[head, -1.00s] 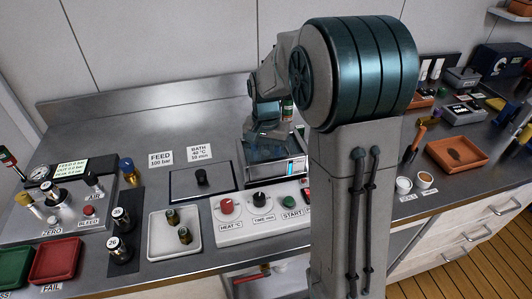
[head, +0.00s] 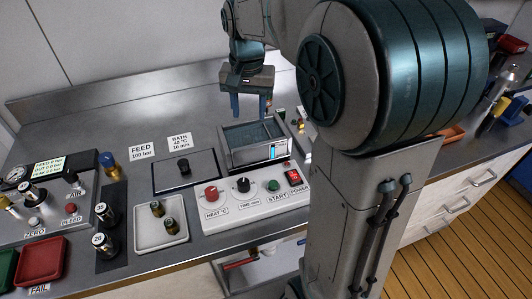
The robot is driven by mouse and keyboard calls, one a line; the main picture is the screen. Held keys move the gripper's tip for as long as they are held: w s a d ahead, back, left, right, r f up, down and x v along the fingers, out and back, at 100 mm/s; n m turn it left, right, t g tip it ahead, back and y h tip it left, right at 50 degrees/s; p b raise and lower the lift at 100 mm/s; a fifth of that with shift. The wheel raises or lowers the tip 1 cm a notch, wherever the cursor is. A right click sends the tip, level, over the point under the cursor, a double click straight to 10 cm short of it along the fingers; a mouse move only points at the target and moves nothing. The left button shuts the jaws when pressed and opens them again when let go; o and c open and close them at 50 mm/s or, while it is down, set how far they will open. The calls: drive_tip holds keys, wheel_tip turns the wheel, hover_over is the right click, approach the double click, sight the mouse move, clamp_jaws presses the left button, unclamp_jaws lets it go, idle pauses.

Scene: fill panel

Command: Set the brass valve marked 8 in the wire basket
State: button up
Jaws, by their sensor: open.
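My gripper (head: 250,106) points down with its blue fingers apart and nothing visible between them. It hangs above the back of the bath (head: 227,150), an open-topped box with dark contents. No wire basket can be made out clearly; the inside of the bath is too small to read. Two brass valves, one behind (head: 157,208) and one in front (head: 171,227), stand in the white tray (head: 146,237). Their markings are not legible. Small brass-and-green pieces (head: 300,125) show right of the bath, partly hidden by my arm.
The control panel (head: 222,215) with knobs and a green start button is in front of the bath. A dark plate with a black knob (head: 183,166) lies left of it. Black cylinders marked 35 (head: 105,214) and 26 (head: 104,242) stand left of the tray. The back left bench is clear.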

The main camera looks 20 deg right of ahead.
drive_tip(key=s+f+n+t, duration=0.1)
drive_tip(key=s+f+n, duration=0.1)
drive_tip(key=s, duration=0.7)
drive_tip(key=s+f+n+t, duration=0.1)
drive_tip(key=s+f+n, duration=0.2)
drive_tip(key=s, duration=0.6)
drive_tip(key=shift+t, duration=0.3)
